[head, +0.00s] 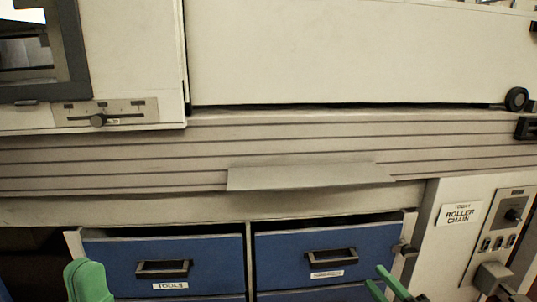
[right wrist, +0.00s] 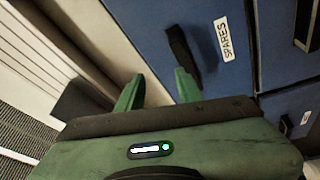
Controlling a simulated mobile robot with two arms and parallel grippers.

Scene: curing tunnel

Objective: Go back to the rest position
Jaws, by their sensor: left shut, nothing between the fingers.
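My left gripper (head: 88,281) shows as a green rounded shape at the bottom left of the head view, in front of the blue drawer labelled TOOLS. It is shut and empty. My right gripper (head: 386,284) shows as two green fingers at the bottom right of the head view, in front of the right blue drawer. In the right wrist view my right gripper (right wrist: 157,93) has its fingers apart with nothing between them. The dark handle (right wrist: 183,55) of a blue drawer labelled SPARES is close beyond the right finger; whether they touch I cannot tell.
The TOOLS drawer (head: 205,262) and the right drawer (head: 375,252) sit below a ribbed ledge (head: 120,160) with a grey plate (head: 305,177). A control panel (head: 500,230) and a ROLLER CHAIN label (head: 461,214) are at the right. A large cream panel (head: 340,50) is above.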

